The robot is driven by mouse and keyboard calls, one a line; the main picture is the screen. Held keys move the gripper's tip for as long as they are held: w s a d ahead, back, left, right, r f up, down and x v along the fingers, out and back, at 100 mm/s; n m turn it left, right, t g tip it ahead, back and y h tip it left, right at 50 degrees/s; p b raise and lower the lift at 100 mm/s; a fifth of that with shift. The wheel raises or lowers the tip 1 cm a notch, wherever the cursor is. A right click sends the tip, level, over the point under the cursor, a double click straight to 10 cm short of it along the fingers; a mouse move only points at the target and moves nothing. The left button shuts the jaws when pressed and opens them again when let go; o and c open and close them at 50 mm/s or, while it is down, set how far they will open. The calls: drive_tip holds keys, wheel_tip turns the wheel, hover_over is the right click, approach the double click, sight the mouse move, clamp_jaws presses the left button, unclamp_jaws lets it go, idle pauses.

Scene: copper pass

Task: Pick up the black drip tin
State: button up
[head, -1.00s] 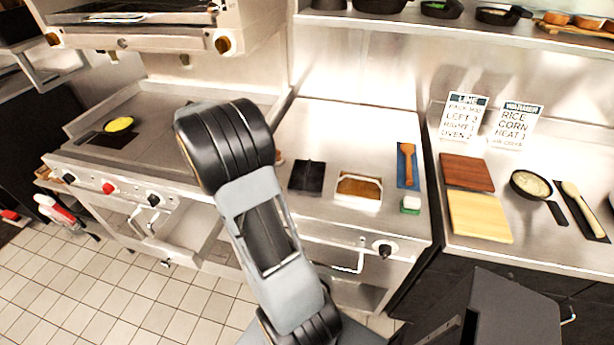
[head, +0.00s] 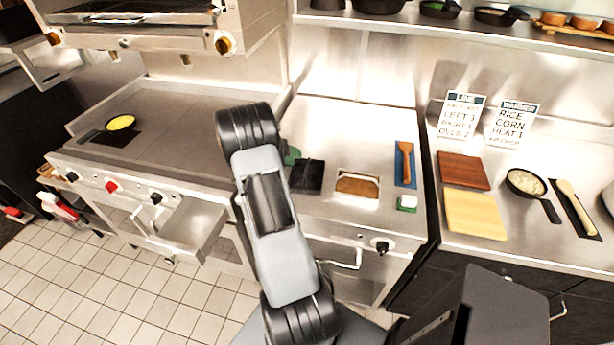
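A flat, dark square item (head: 308,176) lies on the steel counter just right of my arm. It may be the black drip tin, but I cannot tell whether it has raised walls. My arm rises from the bottom of the head view and its upper joint stands over the seam between griddle and counter. My gripper does not show; it is out of sight behind or beyond the arm. Nothing visible touches the dark square.
A steel tin with brown contents (head: 357,186), a wooden spoon on a blue mat (head: 405,165) and a green-and-white sponge (head: 407,203) lie to the right. A green item (head: 291,155) is partly hidden by my arm. A pulled-out drawer (head: 196,226) juts below the griddle (head: 180,120).

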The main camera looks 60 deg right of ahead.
sight(304, 161)
drive_tip(key=shift+p+x, duration=1.05)
drive_tip(key=shift+x, duration=1.7)
drive_tip(key=shift+f, duration=0.1)
drive_tip(key=shift+a, duration=0.1)
drive_tip(key=shift+c, duration=0.2)
clamp_jaws()
